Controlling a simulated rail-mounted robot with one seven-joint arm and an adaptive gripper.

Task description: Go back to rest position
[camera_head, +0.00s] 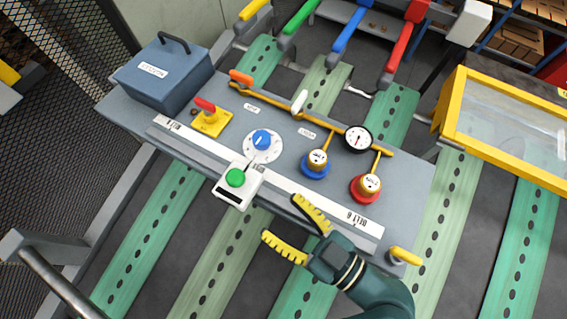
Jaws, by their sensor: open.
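My gripper (299,232) has yellow ribbed fingers and comes in from the bottom right on my dark green arm. Its fingers are spread apart with nothing between them. It hovers at the front edge of the grey control table (225,130), near the white strip marked "BELT 6". A white box with a green button (236,178) is to the left of the fingers. A blue knob on a white dial (262,140) sits behind that box.
A blue-grey case (165,75) and a yellow block with a red lever (209,117) are on the table's left. A round gauge (358,139) is on the right. Coloured bars cross the back. A yellow-framed glass enclosure (510,130) stands right. Green belts run below.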

